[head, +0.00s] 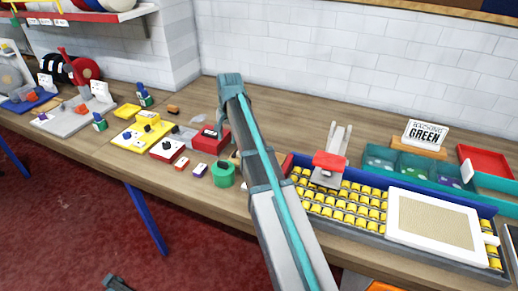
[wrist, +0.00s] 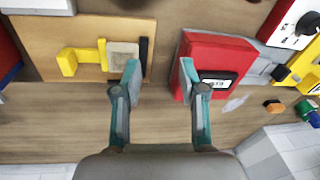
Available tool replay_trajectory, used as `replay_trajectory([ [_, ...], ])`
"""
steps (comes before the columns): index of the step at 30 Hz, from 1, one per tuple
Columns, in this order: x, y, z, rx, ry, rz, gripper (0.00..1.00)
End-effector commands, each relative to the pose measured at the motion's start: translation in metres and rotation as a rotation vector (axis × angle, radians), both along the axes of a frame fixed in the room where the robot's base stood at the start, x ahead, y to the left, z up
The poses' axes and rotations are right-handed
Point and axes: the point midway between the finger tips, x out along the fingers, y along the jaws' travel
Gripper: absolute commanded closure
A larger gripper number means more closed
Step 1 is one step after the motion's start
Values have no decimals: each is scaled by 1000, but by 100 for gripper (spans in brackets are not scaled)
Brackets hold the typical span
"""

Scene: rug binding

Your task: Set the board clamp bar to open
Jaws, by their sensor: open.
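A tan board (wrist: 40,37) lies on the bench at the left of the wrist view. A yellow bar-shaped piece (wrist: 84,57), a pale square plate (wrist: 123,52) and a dark strip (wrist: 144,57) sit on it. The yellow piece looks like the clamp bar, but I cannot tell for sure or read its setting. My gripper (wrist: 160,68) is open and empty, with its fingers apart between the board's dark strip and a red box. In the head view my gripper (head: 220,128) hangs over the bench near the red box, and my arm hides most of the board.
The red box (wrist: 212,55) with a small display stands close to one finger. A green roll (head: 223,175) is in front. A tray of yellow blocks (head: 345,213) and a red-topped device (head: 329,161) stand to the right. The white brick wall (head: 300,55) is behind.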

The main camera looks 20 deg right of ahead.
Motion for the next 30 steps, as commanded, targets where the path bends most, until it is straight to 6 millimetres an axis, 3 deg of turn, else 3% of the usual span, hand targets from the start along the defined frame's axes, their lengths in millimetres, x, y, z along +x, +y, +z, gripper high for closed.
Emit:
replay_trajectory([
  [1,-11,-32,11,-11,27,-46,58],
  [3,-26,-66,18,-22,66,-96,58],
  [6,-44,-101,26,-34,106,-151,58],
  [9,-56,-122,31,-39,133,-186,58],
  [17,-63,-132,20,-42,149,-203,58],
  [30,-63,-131,-46,-42,148,-201,58],
])
